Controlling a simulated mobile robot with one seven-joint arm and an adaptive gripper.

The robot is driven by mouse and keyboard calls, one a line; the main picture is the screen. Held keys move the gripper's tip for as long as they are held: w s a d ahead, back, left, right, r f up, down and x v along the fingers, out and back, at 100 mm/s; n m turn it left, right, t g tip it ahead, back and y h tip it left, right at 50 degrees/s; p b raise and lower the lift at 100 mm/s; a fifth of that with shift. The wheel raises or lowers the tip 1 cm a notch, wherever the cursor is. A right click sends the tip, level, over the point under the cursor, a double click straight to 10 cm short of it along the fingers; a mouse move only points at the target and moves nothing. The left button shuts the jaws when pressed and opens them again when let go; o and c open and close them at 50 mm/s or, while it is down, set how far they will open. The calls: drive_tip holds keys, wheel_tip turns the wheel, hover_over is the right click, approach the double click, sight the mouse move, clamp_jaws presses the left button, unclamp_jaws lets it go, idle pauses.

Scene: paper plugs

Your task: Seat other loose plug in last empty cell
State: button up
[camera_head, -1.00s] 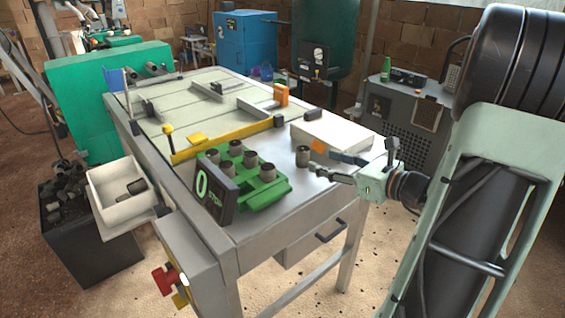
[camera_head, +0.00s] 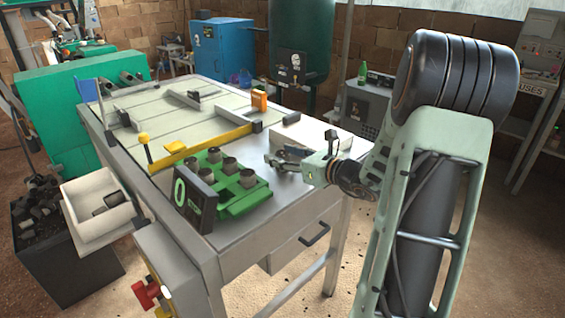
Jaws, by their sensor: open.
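The green plug tray (camera_head: 234,210) stands on the steel table and holds several grey-brown plugs, such as the one at its right side (camera_head: 248,178). My gripper (camera_head: 273,151) is open, over the table to the right of and beyond the tray. I cannot make out a plug between its fingers. A loose plug by the gripper a second ago is not clear now and may be hidden behind it. Dark plug-like pieces (camera_head: 108,203) lie in the white bin (camera_head: 88,228) at the left.
The black display (camera_head: 190,200) with a green 0 stands at the tray's front left. A yellow bar (camera_head: 207,146) crosses the table behind the tray. The table's front right strip (camera_head: 290,200) is clear.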

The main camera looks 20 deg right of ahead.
drive_tip(key=c, duration=1.1)
drive_tip(key=shift+r, duration=0.15)
